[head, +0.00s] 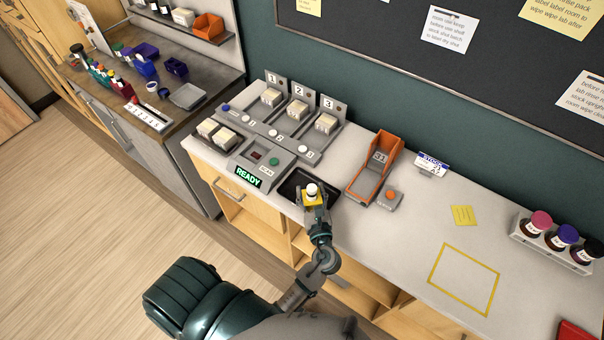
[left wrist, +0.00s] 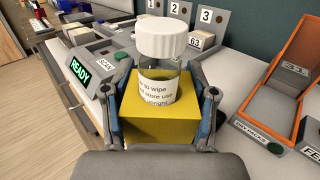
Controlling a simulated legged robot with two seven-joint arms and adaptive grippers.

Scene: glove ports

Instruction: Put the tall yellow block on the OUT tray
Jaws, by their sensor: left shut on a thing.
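My left gripper (head: 313,205) is shut on a yellow block (left wrist: 148,121), with a finger on each side of it. The block also shows in the head view (head: 312,203). A clear bottle with a white cap (left wrist: 162,38) and a printed label stands upright on the block, or set into it; I cannot tell which. The gripper is over or at the near part of a black tray (head: 289,188); whether the block touches the tray is unclear. No OUT label is readable in either view. My right gripper is not in view.
A grey console with a READY display (head: 248,176) is left of the gripper, with numbered stations behind it. An orange chute (head: 378,170) stands to the right. Further right are a yellow outlined square (head: 464,279) on clear counter and a bottle rack (head: 554,243).

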